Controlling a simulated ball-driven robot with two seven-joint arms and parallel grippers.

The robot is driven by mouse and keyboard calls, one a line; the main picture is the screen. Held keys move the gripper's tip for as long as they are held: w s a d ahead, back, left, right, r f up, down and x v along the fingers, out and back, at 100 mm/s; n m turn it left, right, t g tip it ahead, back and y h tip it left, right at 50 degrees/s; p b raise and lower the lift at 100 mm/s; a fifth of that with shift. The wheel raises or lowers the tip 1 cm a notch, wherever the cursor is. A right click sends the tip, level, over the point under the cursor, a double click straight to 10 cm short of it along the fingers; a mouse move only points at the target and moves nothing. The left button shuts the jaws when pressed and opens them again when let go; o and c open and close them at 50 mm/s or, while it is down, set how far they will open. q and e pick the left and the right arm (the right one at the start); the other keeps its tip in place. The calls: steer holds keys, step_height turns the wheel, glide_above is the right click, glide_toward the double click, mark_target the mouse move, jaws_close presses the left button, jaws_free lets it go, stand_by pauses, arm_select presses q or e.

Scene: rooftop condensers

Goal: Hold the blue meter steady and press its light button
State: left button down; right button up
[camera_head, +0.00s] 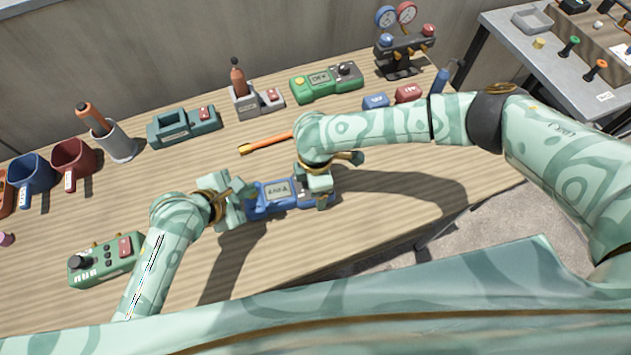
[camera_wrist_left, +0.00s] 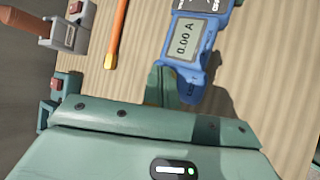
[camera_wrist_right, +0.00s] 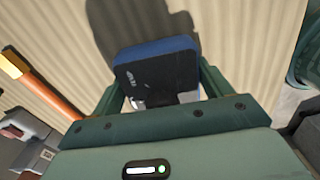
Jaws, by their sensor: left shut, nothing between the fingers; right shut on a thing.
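The blue meter (camera_head: 278,189) is at the middle of the bench, its grey display facing up. In the left wrist view the meter (camera_wrist_left: 193,45) reads 0.00 A. My right gripper (camera_head: 319,190) is shut on its right end; the right wrist view shows the meter's dark end face (camera_wrist_right: 158,75) between the fingers. My left gripper (camera_head: 246,206) is shut and empty at the meter's left end. In the left wrist view its fingertips (camera_wrist_left: 174,88) overlap that end; I cannot tell whether they touch. I cannot pick out the light button. Whether the meter rests on the bench is unclear.
An orange-handled tool (camera_head: 266,143) lies behind the meter. A green meter (camera_head: 326,82), a teal device (camera_head: 184,127) and a gauge set (camera_head: 404,50) stand along the back. A green control box (camera_head: 106,259) sits near my left arm. The bench front right is clear.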

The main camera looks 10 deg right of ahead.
arm_select(q)
steer(key=shift+f, duration=0.1)
stand_by(0.5)
steer(key=shift+r, duration=0.45)
step_height(320, 180, up, 6)
stand_by(0.5)
arm_select(e)
steer(key=o, duration=1.3)
